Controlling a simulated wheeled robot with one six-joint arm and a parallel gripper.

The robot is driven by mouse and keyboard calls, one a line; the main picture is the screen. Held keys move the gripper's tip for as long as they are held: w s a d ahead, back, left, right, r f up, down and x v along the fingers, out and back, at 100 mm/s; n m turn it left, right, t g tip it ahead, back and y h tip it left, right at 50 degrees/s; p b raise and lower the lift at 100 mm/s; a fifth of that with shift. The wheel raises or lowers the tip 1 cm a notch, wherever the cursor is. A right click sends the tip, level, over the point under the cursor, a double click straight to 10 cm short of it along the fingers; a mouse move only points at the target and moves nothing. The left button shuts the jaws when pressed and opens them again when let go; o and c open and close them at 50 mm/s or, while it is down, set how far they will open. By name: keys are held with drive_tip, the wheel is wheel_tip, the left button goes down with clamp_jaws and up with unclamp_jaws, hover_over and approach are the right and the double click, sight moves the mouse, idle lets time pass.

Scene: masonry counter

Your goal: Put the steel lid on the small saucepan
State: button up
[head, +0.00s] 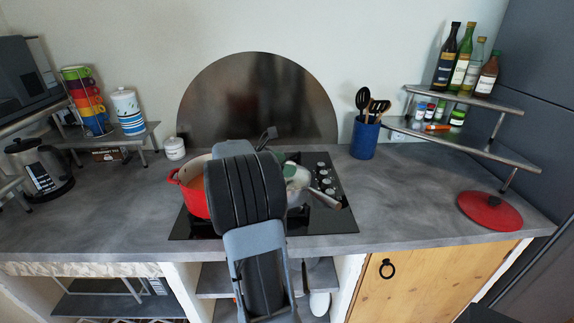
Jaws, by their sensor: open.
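A small steel saucepan (297,182) stands on the right part of the black hob, just right of my arm. Its long handle (325,198) points to the lower right, and my arm covers part of the pan. A dull green patch shows at its upper left; I cannot tell what it is. I cannot make out the steel lid; it may be behind my arm. My arm rises in front of the hob and blocks its middle. My gripper is hidden behind it. A small dark forked shape (268,135) shows just above the arm, and I cannot tell what it is.
A red pot (192,187) stands on the hob, left of my arm. A red lid (489,211) lies on the counter at the right. A blue utensil jar (365,139) stands behind. Counter right of the hob is clear. A shelf (458,140) holds bottles and jars.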

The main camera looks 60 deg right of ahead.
drive_tip(key=v, duration=1.2)
drive_tip(key=shift+w+a+r, duration=0.2)
drive_tip(key=shift+r, duration=0.05)
